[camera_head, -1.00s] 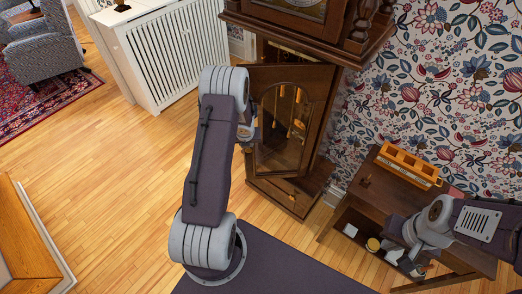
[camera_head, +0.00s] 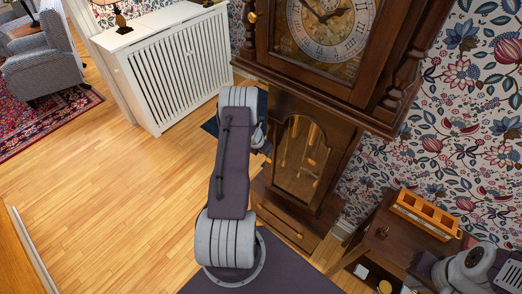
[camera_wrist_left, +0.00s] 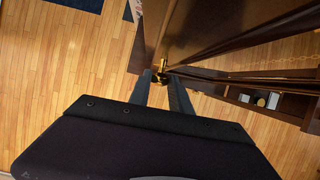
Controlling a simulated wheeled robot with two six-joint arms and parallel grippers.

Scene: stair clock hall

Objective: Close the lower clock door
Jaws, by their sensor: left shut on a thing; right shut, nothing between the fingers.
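The tall dark wooden clock stands at the centre right of the head view. Its lower clock door (camera_head: 302,160), with an arched glass pane, sits close against the case; I cannot tell whether it is fully flush. My left gripper (camera_wrist_left: 163,82) is shut on a small brass door knob (camera_wrist_left: 163,66) at the edge of the dark wood in the left wrist view. In the head view my left arm mostly hides that gripper. My right gripper (camera_head: 414,284) is shut and empty, low at the right by the side table, partly cut off by the frame's edge.
The clock's upper case with its dial (camera_head: 325,30) overhangs the door. A dark side table (camera_head: 385,240) with an orange slotted wooden box (camera_head: 425,215) stands to the right. A white radiator cover (camera_head: 175,65) stands behind at the left. Wooden floor (camera_head: 110,190) at the left is clear.

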